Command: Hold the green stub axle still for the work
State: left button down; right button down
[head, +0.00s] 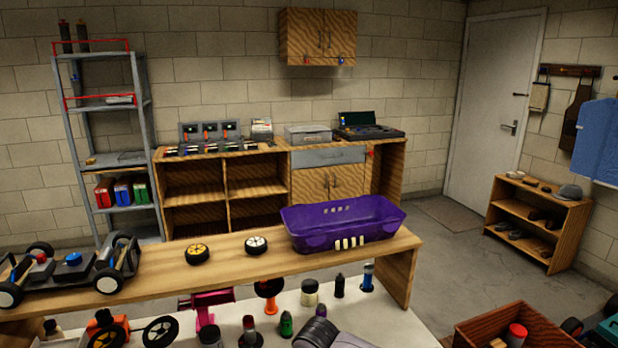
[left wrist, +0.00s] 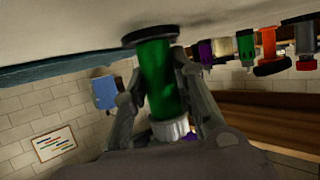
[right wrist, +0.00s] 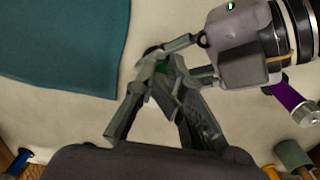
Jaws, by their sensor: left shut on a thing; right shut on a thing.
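The green stub axle (left wrist: 157,80) is in the left wrist view, a green cylinder with a black disc at one end and a white ribbed end. The view is upside down; the black disc is at the pale work surface and the axle looks close to upright. My left gripper (left wrist: 160,65) is shut on it, one finger on each side. In the right wrist view my right gripper (right wrist: 166,62) is shut with its fingertips close together on a small dark green part. Most of that part is hidden, so I cannot tell whether it is the same axle.
A teal mat (right wrist: 60,40) lies beside my right gripper. In the head view, several bottles and parts crowd the white surface, with a purple basket (head: 325,237) and wheels (head: 197,254) on the shelf behind. A wooden box (head: 495,325) is at right.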

jog(key=shift+s+a+f, duration=0.2)
jog(key=shift+s+a, duration=0.2)
jog(key=shift+a, duration=0.4)
jog(key=shift+s, duration=0.25)
notch_tip(320, 180, up, 6)
jog(key=shift+w+r, duration=0.15)
jog(key=shift+w, duration=0.05)
dwell(0.5)
jog(key=w+d+f, duration=0.1)
jog(key=d+f, duration=0.2)
jog(key=f, duration=0.3)
jog(key=shift+w, duration=0.2)
dwell(0.6)
